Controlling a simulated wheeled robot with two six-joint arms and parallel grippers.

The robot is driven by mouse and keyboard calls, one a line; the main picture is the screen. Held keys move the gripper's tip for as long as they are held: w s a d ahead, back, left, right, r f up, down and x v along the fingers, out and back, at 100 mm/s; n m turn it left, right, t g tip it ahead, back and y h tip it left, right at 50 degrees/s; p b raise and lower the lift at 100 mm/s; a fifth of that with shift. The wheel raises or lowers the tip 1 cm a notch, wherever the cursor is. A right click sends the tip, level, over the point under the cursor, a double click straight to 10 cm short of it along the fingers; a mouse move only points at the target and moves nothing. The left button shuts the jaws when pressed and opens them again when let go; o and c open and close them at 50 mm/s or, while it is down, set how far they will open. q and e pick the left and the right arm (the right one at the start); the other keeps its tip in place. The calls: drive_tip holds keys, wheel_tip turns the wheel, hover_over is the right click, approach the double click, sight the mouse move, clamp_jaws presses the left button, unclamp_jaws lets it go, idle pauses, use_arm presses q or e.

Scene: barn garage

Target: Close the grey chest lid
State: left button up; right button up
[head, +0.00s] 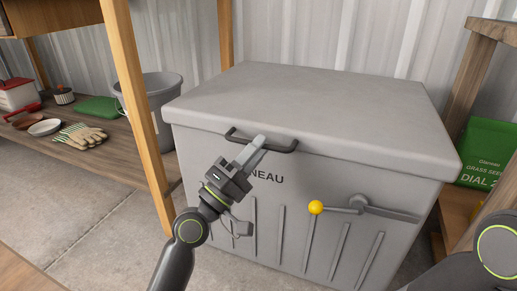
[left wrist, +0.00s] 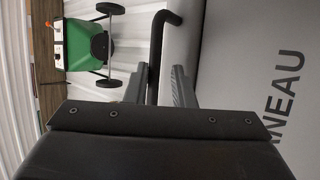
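The grey chest (head: 290,215) stands in front of me, with part of a dark label on its front. Its lid (head: 310,105) lies down flat over the body, and I see no clear gap under its rim. A dark bar handle (head: 283,147) sits on the lid's front; it also shows in the left wrist view (left wrist: 157,50). My left gripper (head: 257,150) is at this handle. In the left wrist view its two fingers (left wrist: 160,87) are apart, with the bar between them; contact is unclear. My right gripper is out of view.
A lever with a yellow knob (head: 316,207) sticks out on the chest's front. A wooden post and shelf with gloves (head: 82,135) and a grey bucket (head: 152,98) stand left. A green seed bag (head: 485,153) is right. A green spreader (left wrist: 78,45) shows in the wrist view.

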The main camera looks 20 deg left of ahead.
use_arm(q)
drive_tip(key=b+v, duration=0.4)
drive_tip(key=v, duration=0.7)
drive_tip(key=shift+s, duration=0.15)
drive_tip(key=shift+a, duration=0.1)
